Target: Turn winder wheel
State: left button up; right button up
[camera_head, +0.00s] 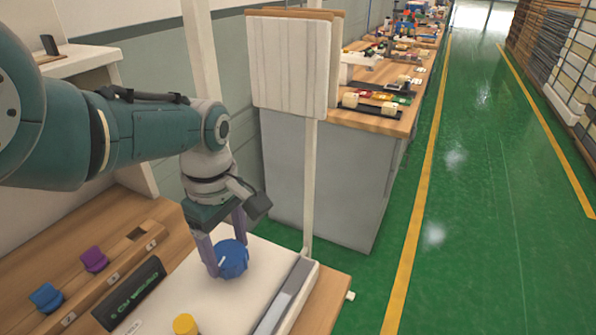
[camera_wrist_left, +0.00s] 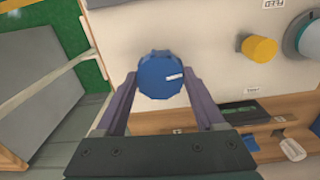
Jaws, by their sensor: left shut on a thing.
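The winder wheel is a round blue knob (camera_head: 232,259) with a ridged rim, on the white panel (camera_head: 262,256) near its far corner. It also shows in the left wrist view (camera_wrist_left: 160,75), with a short white mark right of its middle. My left gripper (camera_head: 226,262) reaches down from above with its purple fingers on either side of the wheel. In the left wrist view the fingertips (camera_wrist_left: 160,82) close on opposite sides of the rim. My right gripper is in neither view.
A yellow knob (camera_head: 185,324) stands on the same panel. A dark display box (camera_head: 130,294), a blue clip (camera_head: 46,297) and a purple clip (camera_head: 94,260) lie to the left. A white post (camera_head: 310,190) rises behind the panel. Green floor (camera_head: 470,200) is clear at right.

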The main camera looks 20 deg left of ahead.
aim_at(228, 253)
pick_arm(q)
jog(key=n, duration=0.5)
jog(key=shift+r+n, duration=0.1)
jog(key=shift+n, duration=0.2)
jog(key=n, duration=0.5)
jog(key=shift+n, duration=0.4)
jog(key=o, duration=1.4)
jog(key=shift+c, duration=0.2)
notch_tip(228, 253, up, 10)
jog(key=p, duration=0.8)
